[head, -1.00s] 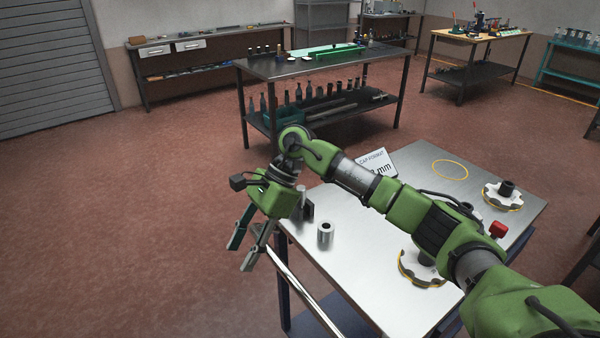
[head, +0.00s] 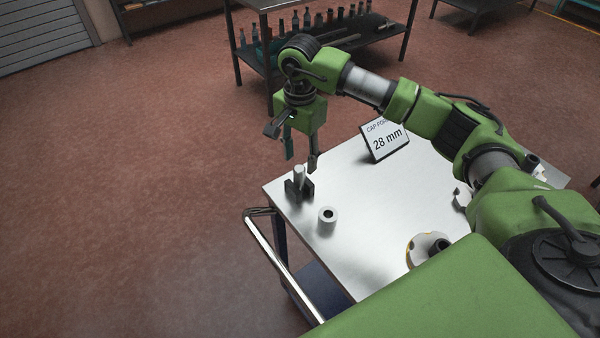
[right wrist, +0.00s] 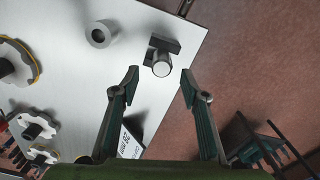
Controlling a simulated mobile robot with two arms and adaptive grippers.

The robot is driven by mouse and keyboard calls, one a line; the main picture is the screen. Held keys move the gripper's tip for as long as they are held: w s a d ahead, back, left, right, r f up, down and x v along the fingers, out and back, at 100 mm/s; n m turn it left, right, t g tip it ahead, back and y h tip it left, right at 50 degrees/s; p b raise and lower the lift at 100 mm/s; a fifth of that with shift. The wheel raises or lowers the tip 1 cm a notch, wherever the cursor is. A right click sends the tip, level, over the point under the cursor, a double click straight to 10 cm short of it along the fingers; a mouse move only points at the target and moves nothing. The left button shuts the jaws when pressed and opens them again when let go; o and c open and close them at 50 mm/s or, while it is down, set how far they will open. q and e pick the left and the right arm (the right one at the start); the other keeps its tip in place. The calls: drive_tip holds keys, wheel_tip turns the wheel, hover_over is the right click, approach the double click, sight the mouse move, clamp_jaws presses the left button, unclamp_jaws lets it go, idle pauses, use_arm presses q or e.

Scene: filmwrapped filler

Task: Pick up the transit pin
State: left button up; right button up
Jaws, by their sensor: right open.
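Contact with the pin is not visible. My left gripper is not in view.
A hollow metal sleeve (head: 328,219) stands near the pin on the steel table (head: 365,215). A "28 mm" sign (head: 385,141) stands at the back. A white knobbed disc (head: 425,247) sits to the right. A rail (head: 280,262) runs along the table's left side.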

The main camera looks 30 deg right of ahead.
sight(299, 168)
drive_tip(key=shift+w+a+f+p, duration=0.1)
drive_tip(key=shift+f+p, duration=0.6)
drive_tip(key=shift+f, duration=0.2)
wheel_tip(299, 168, down, 4)
drive_tip(key=shift+r+p, duration=0.1)
drive_tip(key=shift+p, duration=0.9)
drive_tip(key=shift+c, duration=0.7)
drive_tip(key=c, duration=0.6)
clamp_jaws()
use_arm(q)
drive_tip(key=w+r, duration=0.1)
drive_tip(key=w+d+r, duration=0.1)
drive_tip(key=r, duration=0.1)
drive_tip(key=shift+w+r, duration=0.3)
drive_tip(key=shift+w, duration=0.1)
